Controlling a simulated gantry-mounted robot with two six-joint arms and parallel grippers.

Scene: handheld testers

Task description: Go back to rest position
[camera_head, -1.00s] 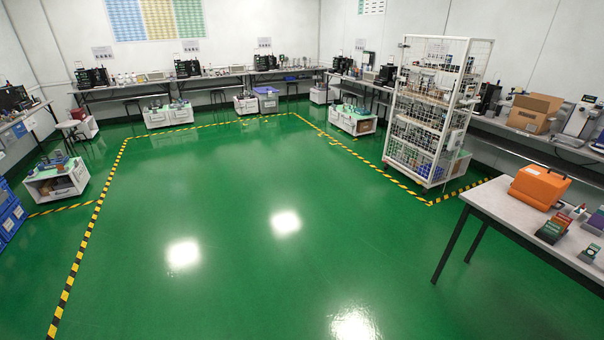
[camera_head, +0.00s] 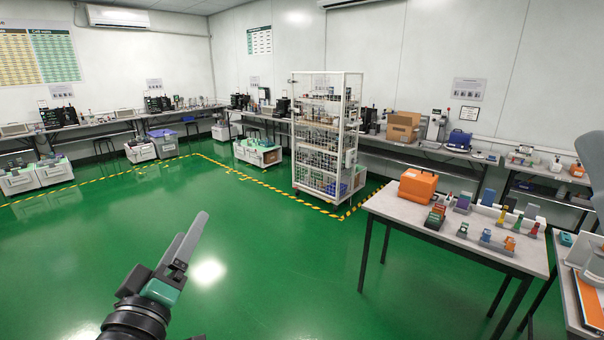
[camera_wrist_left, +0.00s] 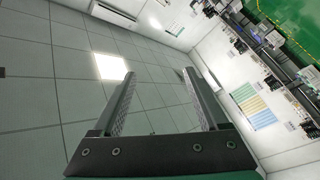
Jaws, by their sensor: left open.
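My left gripper (camera_head: 188,243) rises into the lower left of the head view, over the bare green floor, pointing up. In the left wrist view its two fingers (camera_wrist_left: 158,92) stand apart with nothing between them, so it is open and empty. Behind the fingers that view shows ceiling tiles, a lit ceiling panel and a tilted wall. The gripper touches nothing. My right gripper does not show for certain; a grey shape (camera_head: 592,165) at the right edge of the head view may be part of my right arm.
A table (camera_head: 393,205) at the right holds an orange case (camera_head: 418,186) and several small coloured testers. A white wire cage trolley (camera_head: 327,140) stands behind yellow-black floor tape. Benches line the walls. The green floor (camera_head: 270,260) in the middle is clear.

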